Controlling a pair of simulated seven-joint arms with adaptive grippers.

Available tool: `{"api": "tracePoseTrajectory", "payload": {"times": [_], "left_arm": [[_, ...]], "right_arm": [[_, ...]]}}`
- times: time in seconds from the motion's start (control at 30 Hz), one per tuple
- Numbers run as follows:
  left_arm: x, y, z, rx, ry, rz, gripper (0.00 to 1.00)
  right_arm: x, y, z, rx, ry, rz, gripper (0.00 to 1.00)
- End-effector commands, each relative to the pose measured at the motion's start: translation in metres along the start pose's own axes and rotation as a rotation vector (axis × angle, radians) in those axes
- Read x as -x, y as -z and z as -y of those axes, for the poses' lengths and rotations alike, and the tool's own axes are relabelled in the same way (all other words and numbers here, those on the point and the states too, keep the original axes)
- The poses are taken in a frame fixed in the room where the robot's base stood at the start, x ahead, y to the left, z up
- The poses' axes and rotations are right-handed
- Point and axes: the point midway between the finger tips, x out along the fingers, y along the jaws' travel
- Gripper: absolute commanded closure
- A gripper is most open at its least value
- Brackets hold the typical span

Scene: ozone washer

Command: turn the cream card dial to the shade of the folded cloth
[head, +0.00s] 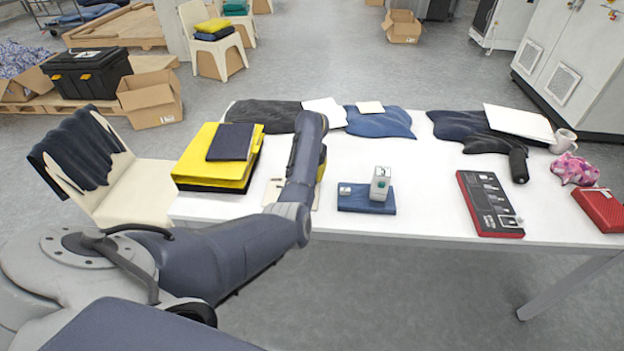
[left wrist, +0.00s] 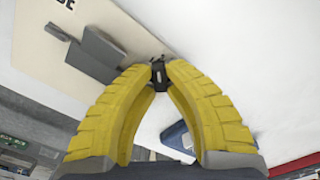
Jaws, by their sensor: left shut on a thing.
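The cream card (head: 272,193) lies on the white table, mostly hidden behind my left arm in the head view. In the left wrist view, the cream card (left wrist: 52,18) shows part of a dark printed word and grey flat pieces (left wrist: 88,52). My left gripper (left wrist: 158,76) has its yellow fingers closed on a small dark piece of the dial (left wrist: 158,68). The dial's setting is not readable. My right gripper is not in view.
A yellow folded stack (head: 192,170) with a navy piece on top stands left of the card. A black-and-red panel (head: 480,195) and a red case (head: 600,208) lie at the right. Dark cloths line the back edge. The table's front middle is clear.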

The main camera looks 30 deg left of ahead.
Motion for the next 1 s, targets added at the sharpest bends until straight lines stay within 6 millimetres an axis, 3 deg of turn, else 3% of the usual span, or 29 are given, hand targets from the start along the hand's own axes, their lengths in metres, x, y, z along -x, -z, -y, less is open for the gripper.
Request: {"api": "tracePoseTrajectory", "payload": {"times": [0.6, 1.0], "left_arm": [[0.0001, 0.0006, 0.0006, -0.569, 0.001, -0.001, 1.00], [0.0000, 0.0002, 0.0002, -0.811, 0.001, 0.000, 1.00]], "right_arm": [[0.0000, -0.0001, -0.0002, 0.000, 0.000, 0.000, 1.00], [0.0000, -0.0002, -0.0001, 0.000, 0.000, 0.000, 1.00]]}}
